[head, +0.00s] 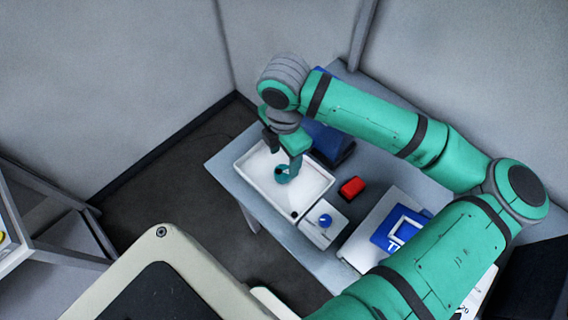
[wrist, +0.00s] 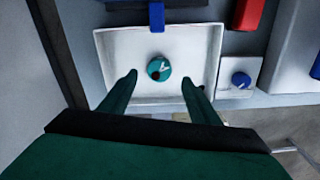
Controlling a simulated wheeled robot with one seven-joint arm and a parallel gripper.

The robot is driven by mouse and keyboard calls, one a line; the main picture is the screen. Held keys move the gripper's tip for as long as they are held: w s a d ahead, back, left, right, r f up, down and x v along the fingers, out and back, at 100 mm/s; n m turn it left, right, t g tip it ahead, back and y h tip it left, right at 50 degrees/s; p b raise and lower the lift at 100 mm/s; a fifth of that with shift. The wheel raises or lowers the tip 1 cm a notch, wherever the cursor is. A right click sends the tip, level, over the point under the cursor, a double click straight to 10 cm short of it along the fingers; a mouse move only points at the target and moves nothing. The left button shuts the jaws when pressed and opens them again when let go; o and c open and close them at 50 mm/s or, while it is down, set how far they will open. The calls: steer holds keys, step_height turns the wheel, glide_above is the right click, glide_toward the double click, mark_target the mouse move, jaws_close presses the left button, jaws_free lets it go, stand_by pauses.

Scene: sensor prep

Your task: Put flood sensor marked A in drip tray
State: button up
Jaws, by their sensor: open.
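The white drip tray (head: 315,190) stands on the table, and it also shows in the wrist view (wrist: 115,50). A round teal sensor (wrist: 159,69) with a pale mark and a dark spot appears inside the tray; I cannot read its letter. In the head view the teal sensor (head: 282,174) is partly hidden by a finger. My gripper (wrist: 159,79) is open above the tray, its fingers apart on either side of the sensor in the picture with gaps to both. The gripper (head: 283,160) points down over the tray in the head view.
A blue round piece (head: 326,220) sits on a small white plate (head: 315,235) beside the tray. A red block (head: 352,187), a dark blue bin (head: 330,143) and a white case with a blue panel (head: 388,238) stand nearby. A blue strip (wrist: 156,15) overlaps the tray's rim.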

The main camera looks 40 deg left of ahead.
mark_target(285, 170)
step_height(285, 170, up, 6)
steer(key=shift+f, duration=0.1)
steer(key=shift+w, duration=0.1)
stand_by(0.6)
